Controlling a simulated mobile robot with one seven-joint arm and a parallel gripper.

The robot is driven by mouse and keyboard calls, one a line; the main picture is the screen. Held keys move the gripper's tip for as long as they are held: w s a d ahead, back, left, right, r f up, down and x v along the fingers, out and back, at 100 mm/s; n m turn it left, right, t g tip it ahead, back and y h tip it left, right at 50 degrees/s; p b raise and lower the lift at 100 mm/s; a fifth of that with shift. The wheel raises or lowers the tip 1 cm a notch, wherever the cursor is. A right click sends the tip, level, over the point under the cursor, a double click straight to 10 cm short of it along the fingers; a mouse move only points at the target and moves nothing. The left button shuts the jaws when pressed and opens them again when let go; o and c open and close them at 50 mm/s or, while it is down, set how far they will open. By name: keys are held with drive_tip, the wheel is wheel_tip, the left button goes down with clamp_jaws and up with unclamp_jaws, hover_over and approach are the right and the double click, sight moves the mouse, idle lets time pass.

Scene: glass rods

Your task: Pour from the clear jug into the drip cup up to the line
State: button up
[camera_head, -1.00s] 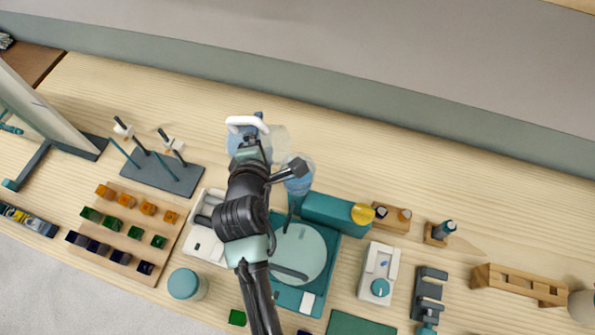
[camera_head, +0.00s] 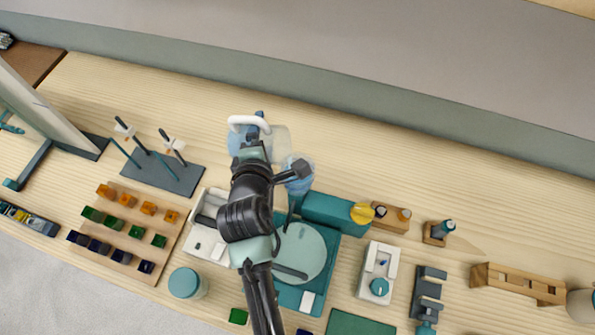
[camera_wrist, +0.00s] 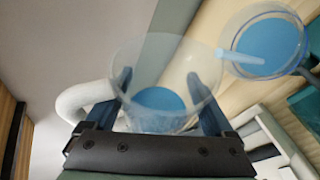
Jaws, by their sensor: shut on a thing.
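The clear jug (camera_wrist: 165,118) with a white handle is held between the fingers of my gripper (camera_wrist: 160,86). Blue liquid shows inside it. In the head view the jug (camera_head: 278,140) is partly hidden by my gripper (camera_head: 254,136), and its white handle points away from my arm. The drip cup (camera_wrist: 290,70) stands to the right of the jug in the wrist view, with blue liquid in it. In the head view the cup (camera_head: 300,180) is partly hidden by my wrist. I cannot make out its line.
A teal machine with a round plate (camera_head: 302,252) stands close to the cup. A white device (camera_head: 205,240) lies left of my arm. A rack with rods (camera_head: 165,178) and a board of coloured blocks (camera_head: 125,225) are further left. The bench behind the jug is clear.

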drive_tip(key=shift+r, duration=0.1)
drive_tip(key=shift+w+r+n+p, duration=0.15)
drive_tip(key=shift+n+p, duration=0.25)
drive_tip(key=shift+p, duration=0.35)
drive_tip(key=n+h+p, duration=0.1)
drive_tip(key=d+n+g+h+p, duration=0.1)
drive_tip(key=shift+w+d+f+h, duration=0.1)
drive_tip(key=shift+w+f+h, duration=0.1)
drive_tip(key=shift+w+h, duration=0.15)
drive_tip(key=shift+s+d+n+g+h+p, duration=0.1)
drive_tip(key=shift+d+n+g+h+p, duration=0.1)
drive_tip(key=shift+n+h+p, duration=0.35)
drive_tip(key=shift+d+n+g+h+p, duration=0.1)
drive_tip(key=shift+n+g+h+p, duration=0.1)
drive_tip(key=shift+n+h+p, duration=0.3)
drive_tip(key=shift+s+d+f+n+h+p, duration=0.15)
drive_tip(key=shift+d+n+h+p, duration=0.3)
drive_tip(key=shift+n+h, duration=0.45)
drive_tip(key=shift+s, duration=0.1)
drive_tip(key=s+a+r+p, duration=0.1)
drive_tip(key=s+a+r, duration=0.2)
drive_tip(key=s, duration=0.6)
drive_tip(key=shift+s, duration=0.25)
